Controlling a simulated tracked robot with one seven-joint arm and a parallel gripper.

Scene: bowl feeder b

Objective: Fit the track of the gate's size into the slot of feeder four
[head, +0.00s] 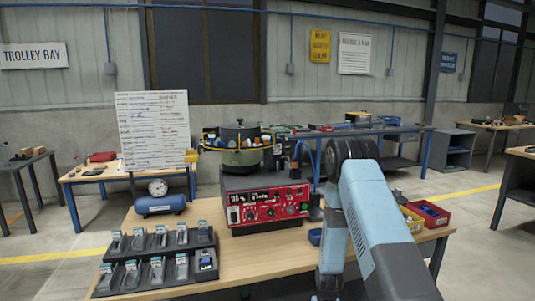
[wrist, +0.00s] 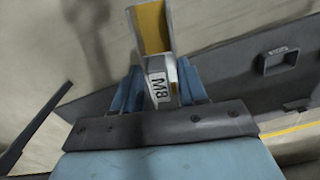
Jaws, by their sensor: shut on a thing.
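My gripper (wrist: 160,95) is shut on a track (wrist: 155,28), a pale channel with a yellow inside and an M8 label that faces the camera. In the head view my blue arm reaches down at the right, and I cannot make out the gripper or the held track. A dark green feeder bowl (head: 241,157) sits on a box with a red control front (head: 268,208). The feeder's slot and the gate's size cannot be made out.
A red bin (head: 428,214) is at the right. The table's front middle is bare.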

